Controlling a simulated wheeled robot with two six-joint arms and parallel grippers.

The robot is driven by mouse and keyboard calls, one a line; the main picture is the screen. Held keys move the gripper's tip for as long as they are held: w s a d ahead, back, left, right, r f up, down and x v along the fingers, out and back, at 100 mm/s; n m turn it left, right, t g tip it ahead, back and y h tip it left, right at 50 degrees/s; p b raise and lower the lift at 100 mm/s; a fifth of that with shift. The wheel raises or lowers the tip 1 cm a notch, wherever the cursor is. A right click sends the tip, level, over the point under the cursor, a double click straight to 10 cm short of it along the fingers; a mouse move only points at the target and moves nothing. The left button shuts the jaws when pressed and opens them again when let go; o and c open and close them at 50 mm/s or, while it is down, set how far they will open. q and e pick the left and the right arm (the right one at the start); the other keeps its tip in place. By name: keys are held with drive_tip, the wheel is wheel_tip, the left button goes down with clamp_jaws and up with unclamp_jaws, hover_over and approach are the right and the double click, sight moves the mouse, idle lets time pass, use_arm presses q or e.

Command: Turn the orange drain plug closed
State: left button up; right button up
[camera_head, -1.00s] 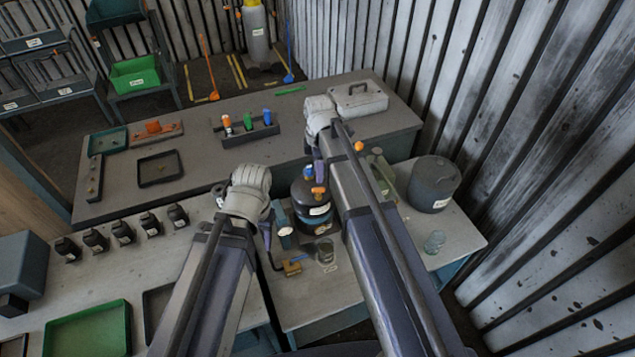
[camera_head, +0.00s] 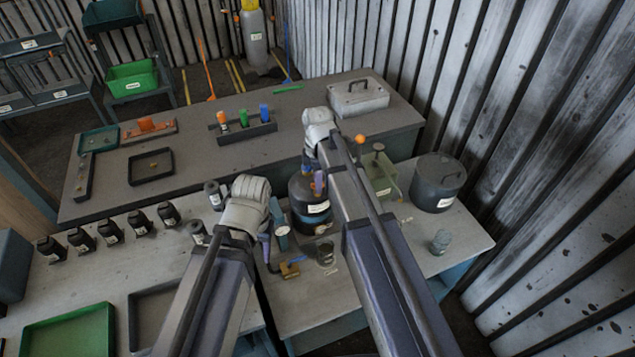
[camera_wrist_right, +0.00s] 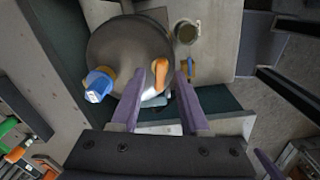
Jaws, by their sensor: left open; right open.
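A dark round vessel (camera_head: 309,222) with a pale label stands on the small table. In the right wrist view, the vessel (camera_wrist_right: 115,45) shows from above, with an orange handle-like piece (camera_wrist_right: 160,68) at its edge; I take this as the drain plug. My right gripper (camera_wrist_right: 160,78) is open, its purple fingers on either side of the orange piece, nearer on the left; contact cannot be told. In the head view, my right gripper (camera_head: 318,182) is over the vessel and hides most of the plug. My left gripper (camera_head: 264,250) is open and empty, left of the vessel.
A blue cap (camera_wrist_right: 98,84) sits at the vessel's side. A small glass cup (camera_head: 325,252) and a brass fitting (camera_head: 290,268) lie in front. Several dark bottles (camera_head: 110,232) line the left bench.

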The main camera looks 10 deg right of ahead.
drive_tip(key=shift+c, duration=0.3)
clamp_jaws()
